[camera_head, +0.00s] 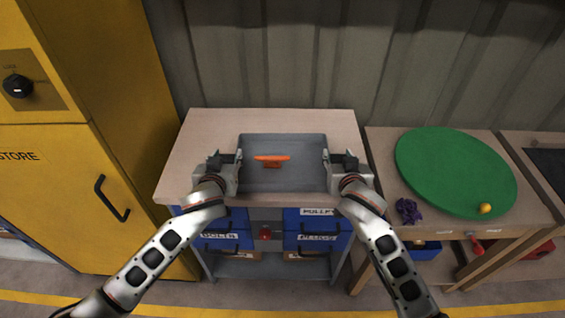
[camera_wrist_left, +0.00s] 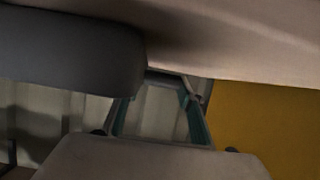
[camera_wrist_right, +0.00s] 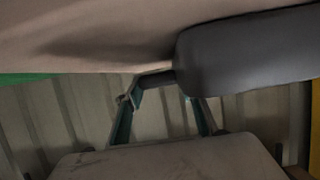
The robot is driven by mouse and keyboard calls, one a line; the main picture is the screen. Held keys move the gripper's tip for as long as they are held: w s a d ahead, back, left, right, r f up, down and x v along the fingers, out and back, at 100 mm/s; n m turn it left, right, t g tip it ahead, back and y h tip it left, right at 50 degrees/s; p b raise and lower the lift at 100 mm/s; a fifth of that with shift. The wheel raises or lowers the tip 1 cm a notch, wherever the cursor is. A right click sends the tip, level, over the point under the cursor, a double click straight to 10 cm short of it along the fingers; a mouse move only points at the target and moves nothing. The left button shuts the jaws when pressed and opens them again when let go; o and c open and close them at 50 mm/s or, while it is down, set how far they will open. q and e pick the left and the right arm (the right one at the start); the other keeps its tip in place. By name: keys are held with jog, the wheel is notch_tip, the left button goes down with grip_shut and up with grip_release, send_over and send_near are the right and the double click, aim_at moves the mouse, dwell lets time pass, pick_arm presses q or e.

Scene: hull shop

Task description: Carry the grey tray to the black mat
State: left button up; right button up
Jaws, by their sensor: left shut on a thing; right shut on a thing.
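The grey tray (camera_head: 245,182) is over the pale wooden bench top, near its front edge, and looks level. I cannot tell whether it touches the bench. An orange object (camera_head: 272,160) is in it. My left gripper (camera_head: 234,162) is shut on the tray's left side, and my right gripper (camera_head: 331,160) on its right side. The tray also shows in the left wrist view (camera_wrist_left: 65,60) and the right wrist view (camera_wrist_right: 250,50). A dark, flat patch, seemingly the black mat (camera_head: 549,164), lies on the far right table, cut off by the picture edge.
Between bench and far right table stands a wooden table with a big green disc (camera_head: 450,170), a yellow ball (camera_head: 485,208) and a purple crumpled thing (camera_head: 407,210). A yellow cabinet (camera_head: 60,190) is at left. Blue bins (camera_head: 320,238) sit under the bench. A corrugated wall is behind.

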pick_arm(q)
jog(key=shift+r, duration=0.15)
pick_arm(e)
jog(key=shift+r, duration=0.15)
